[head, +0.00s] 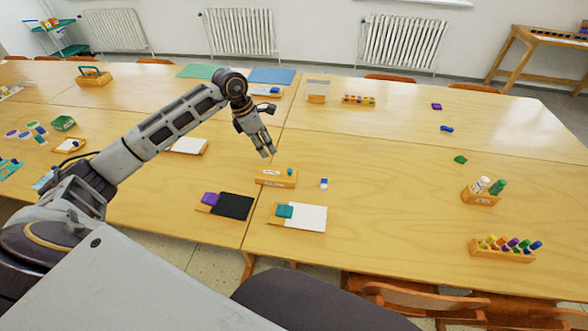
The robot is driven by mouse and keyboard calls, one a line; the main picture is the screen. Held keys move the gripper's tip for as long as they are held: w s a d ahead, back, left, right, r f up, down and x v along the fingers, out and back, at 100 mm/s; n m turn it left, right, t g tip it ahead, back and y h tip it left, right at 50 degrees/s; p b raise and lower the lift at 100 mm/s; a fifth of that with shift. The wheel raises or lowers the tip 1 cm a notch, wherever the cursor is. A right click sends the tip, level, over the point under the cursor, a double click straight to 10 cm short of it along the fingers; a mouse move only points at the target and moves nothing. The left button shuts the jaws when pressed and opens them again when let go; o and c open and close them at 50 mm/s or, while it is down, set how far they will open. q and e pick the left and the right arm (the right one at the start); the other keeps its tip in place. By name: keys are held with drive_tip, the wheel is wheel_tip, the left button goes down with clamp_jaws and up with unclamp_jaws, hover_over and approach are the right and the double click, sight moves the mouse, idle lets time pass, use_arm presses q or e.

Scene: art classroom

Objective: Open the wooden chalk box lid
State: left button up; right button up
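A small wooden box (274,183) with a pale label on its front stands near the middle of the table; I take it to be the chalk box. A small teal piece (290,171) shows at its top right. The top looks flat and light, and I cannot tell where the lid's edge runs. My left gripper (267,154) points down just above and behind the box, apart from it as far as I can see. Its fingers are small here, and their opening is unclear; nothing shows between them. My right gripper is out of view.
A blue-and-white eraser (324,183) lies right of the box. A black pad (235,206) and a white pad (312,218) lie in front. Wooden holders with bottles (480,198) and coloured pieces (503,252) stand at right. The table right of the eraser is mostly clear.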

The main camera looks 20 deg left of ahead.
use_arm(q)
drive_tip(key=shift+w+d+r+m+t+h, duration=0.3)
drive_tip(key=shift+w+d+m+h, duration=0.1)
drive_tip(key=shift+w+d+m, duration=0.15)
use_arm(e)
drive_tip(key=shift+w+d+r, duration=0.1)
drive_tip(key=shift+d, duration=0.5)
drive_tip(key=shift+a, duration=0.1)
